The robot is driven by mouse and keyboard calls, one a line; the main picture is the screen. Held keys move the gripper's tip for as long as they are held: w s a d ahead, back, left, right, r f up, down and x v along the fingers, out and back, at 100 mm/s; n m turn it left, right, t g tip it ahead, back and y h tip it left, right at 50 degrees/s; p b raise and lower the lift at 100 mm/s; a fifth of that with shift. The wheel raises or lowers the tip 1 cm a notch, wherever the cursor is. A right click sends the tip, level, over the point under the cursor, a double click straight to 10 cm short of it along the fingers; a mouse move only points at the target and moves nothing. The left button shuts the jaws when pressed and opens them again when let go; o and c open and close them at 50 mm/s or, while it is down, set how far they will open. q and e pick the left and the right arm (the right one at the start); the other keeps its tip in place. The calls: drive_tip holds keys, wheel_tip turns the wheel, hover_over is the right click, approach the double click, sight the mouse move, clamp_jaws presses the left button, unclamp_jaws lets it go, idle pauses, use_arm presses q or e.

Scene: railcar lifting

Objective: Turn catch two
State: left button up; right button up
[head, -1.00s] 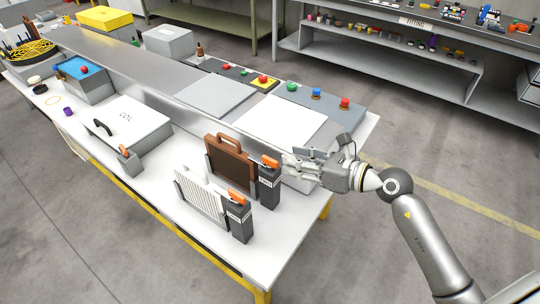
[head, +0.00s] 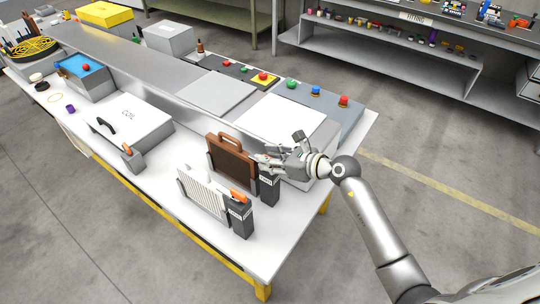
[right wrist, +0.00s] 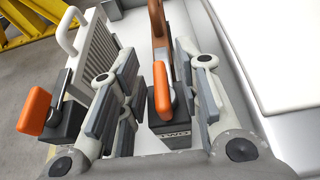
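Catch two is a dark block (right wrist: 170,132) with lettering that seems to read TWO, beside the brown panel (head: 233,162). Its orange lever (right wrist: 161,88) points along the view in the right wrist view. The block also shows in the head view (head: 270,190), where my gripper hides the lever. My right gripper (head: 262,164) is open at the top of the block. In the right wrist view its fingers (right wrist: 156,62) stand on either side of the lever, with visible gaps. My left gripper is not in view.
Close by stands a white ribbed panel (head: 202,196) with another dark catch (head: 240,219) and orange lever (head: 239,196). A grey box with a white top (head: 280,122) lies behind. A COIL box (head: 130,118) with its own catch (head: 133,160) stands further left.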

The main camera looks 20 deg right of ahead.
clamp_jaws()
idle(0.3)
